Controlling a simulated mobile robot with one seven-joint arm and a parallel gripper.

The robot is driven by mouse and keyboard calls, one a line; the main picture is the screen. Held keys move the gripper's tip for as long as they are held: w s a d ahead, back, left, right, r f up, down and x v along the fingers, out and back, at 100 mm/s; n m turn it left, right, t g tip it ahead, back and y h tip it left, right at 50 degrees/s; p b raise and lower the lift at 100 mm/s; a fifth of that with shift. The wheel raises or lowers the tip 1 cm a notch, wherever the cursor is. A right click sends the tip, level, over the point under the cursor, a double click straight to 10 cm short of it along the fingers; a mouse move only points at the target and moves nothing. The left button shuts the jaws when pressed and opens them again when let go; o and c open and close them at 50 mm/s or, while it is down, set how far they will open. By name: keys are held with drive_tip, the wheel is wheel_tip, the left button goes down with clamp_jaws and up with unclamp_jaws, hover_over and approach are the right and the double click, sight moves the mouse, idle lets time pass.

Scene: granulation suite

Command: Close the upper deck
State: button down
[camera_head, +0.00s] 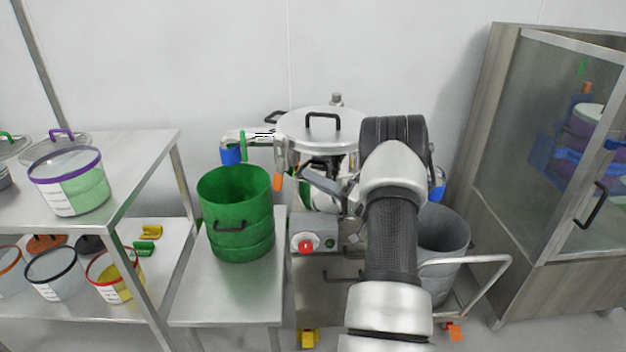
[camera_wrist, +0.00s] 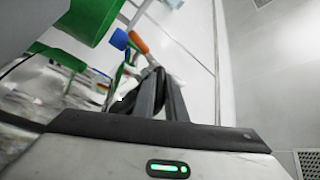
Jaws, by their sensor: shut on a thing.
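The machine's round steel top (camera_head: 318,128), with a black handle on its lid, stands at the middle back. I take it for the upper deck; I cannot tell how far it is from closed. My gripper (camera_head: 322,182) is in front of the machine, just below that top, partly covered by my arm. In the wrist view my gripper (camera_wrist: 162,88) has its fingers close together, shut on a dark handle (camera_wrist: 135,103). Most of the handle is hidden by the fingers. An orange-ended part (camera_wrist: 138,42) and a blue part (camera_wrist: 120,40) show beyond the fingers.
A green bin (camera_head: 235,220) stands on a steel table left of the machine. A control box with a red button (camera_head: 306,247) is below my gripper. A grey bin (camera_head: 444,248) sits right of my arm. A glass-fronted cabinet (camera_head: 545,130) is at far right.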

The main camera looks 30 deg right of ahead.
drive_tip(key=shift+d+r, duration=0.2)
drive_tip(key=shift+r, duration=0.1)
drive_tip(key=c, duration=1.8)
unclamp_jaws()
drive_tip(key=shift+a+f, duration=0.1)
drive_tip(key=shift+f, duration=0.05)
drive_tip(key=p+v, duration=0.2)
drive_tip(key=v, duration=1.5)
drive_tip(key=shift+s, duration=0.15)
drive_tip(key=shift+c, duration=0.2)
